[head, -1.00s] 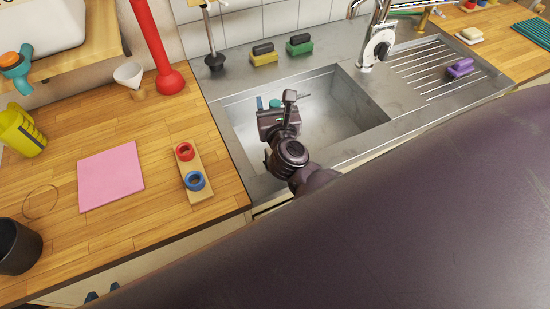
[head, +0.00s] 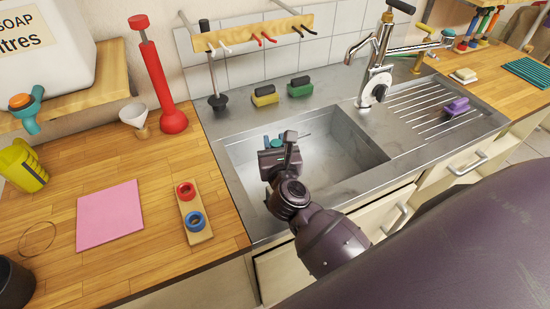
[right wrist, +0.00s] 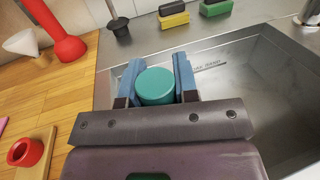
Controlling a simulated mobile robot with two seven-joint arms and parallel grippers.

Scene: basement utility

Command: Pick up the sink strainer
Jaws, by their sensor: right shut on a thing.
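The sink strainer shows as a round teal top (right wrist: 157,86) between the blue fingers of my right gripper (right wrist: 158,72) in the right wrist view. The gripper is shut on it, with one finger at each side. In the head view, the right gripper (head: 272,144) is over the left part of the steel sink basin (head: 340,165), and only a little teal shows at its fingers. The strainer's lower part is hidden, so I cannot tell whether it touches the basin floor. My left gripper is not in view.
Yellow (head: 265,95) and green (head: 299,87) sponges lie behind the basin. A plunger (head: 217,100) stands at its back left, the tap (head: 374,75) at its back right. A purple brush (head: 455,107) lies on the drainer. The left worktop holds a pink cloth (head: 110,215).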

